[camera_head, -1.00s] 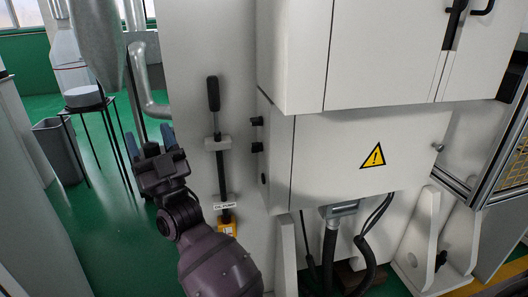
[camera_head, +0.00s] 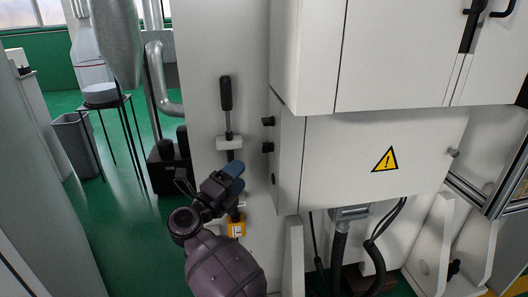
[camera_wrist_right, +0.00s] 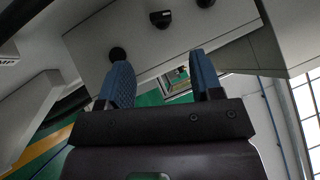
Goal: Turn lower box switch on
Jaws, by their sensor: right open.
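The lower box (camera_head: 335,150) is a pale cabinet with a yellow warning triangle, under a larger cabinet. Its left side carries black knobs: an upper one (camera_head: 268,121), a middle one (camera_head: 267,147) and a small low one (camera_head: 273,178). My right gripper (camera_head: 235,177) is open and empty, left of that side, its blue fingers pointing toward it. In the right wrist view, my right gripper (camera_wrist_right: 160,60) faces the box side. A round black knob (camera_wrist_right: 117,55) shows just past the left finger, and another knob (camera_wrist_right: 160,18) is higher up. My left gripper is out of view.
A black-handled lever (camera_head: 226,93) stands on the panel behind my right gripper, with a yellow tag (camera_head: 236,229) below. Cables (camera_head: 375,255) hang under the box. A bin (camera_head: 75,145) and a stand with a glass vessel (camera_head: 92,75) are at left.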

